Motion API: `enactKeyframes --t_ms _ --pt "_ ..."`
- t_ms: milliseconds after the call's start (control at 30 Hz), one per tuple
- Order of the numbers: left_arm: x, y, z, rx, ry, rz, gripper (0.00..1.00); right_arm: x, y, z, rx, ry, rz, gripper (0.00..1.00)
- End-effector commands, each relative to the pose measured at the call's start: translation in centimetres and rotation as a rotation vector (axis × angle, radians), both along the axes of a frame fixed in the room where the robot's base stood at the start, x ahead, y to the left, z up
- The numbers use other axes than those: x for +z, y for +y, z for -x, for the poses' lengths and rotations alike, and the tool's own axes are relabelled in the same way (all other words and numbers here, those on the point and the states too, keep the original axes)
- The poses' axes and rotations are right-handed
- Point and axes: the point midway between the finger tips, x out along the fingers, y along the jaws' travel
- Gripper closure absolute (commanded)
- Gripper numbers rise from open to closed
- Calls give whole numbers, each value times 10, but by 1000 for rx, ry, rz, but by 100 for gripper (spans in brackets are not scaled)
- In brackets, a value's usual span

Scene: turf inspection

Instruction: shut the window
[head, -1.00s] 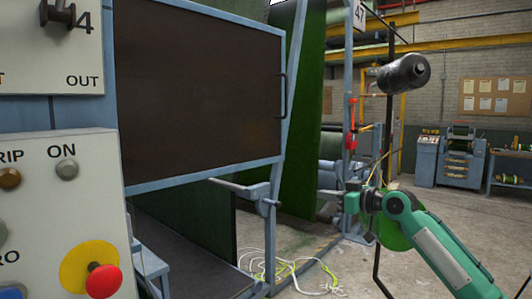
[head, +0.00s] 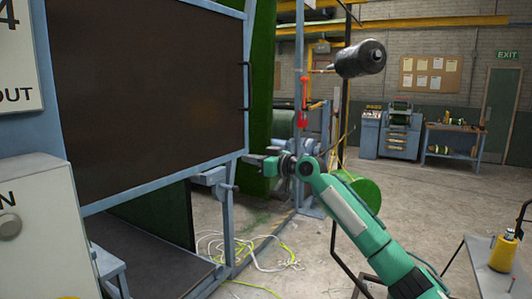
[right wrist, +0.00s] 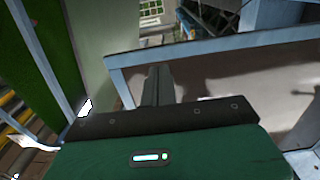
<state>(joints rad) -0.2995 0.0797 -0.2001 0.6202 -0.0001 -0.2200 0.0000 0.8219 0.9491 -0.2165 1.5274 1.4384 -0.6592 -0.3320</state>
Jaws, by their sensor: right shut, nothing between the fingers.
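The window (head: 150,90) is a large dark brown panel in a light blue frame, at the left of the head view. A black upright handle (head: 246,86) sits on its right edge. My right gripper (head: 250,159) is at the frame's lower right corner, below the handle; I cannot tell whether it touches the frame. In the right wrist view, its fingers (right wrist: 158,86) are together and empty, beside a light blue bar (right wrist: 215,45) that looks like the window frame. My left gripper is not in view.
A grey control box (head: 40,225) stands at the lower left. White and yellow cables (head: 250,250) lie on the floor below the window. A black roller (head: 360,58) hangs on a post beyond my right arm. A small table (head: 480,262) stands at the lower right.

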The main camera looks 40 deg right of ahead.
Motion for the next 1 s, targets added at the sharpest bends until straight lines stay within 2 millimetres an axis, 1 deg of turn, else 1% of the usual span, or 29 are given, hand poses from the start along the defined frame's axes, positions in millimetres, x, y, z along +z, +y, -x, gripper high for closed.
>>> enactKeyframes --t_ms 33,100,233,367,533,833,1000 --pt "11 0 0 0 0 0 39 7 4 -10 1 0 -4 100" --pt "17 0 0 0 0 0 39 6 8 -19 1 0 -3 100" --pt "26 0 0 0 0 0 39 4 13 -34 0 1 -2 100" --pt "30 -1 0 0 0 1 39 2 16 -42 0 -1 -1 100" --pt "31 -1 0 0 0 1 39 0 17 -46 0 -1 1 100" --pt "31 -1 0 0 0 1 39 0 17 -46 0 -1 0 100" --pt "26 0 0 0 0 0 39 -1 16 -48 10 -2 -2 100"
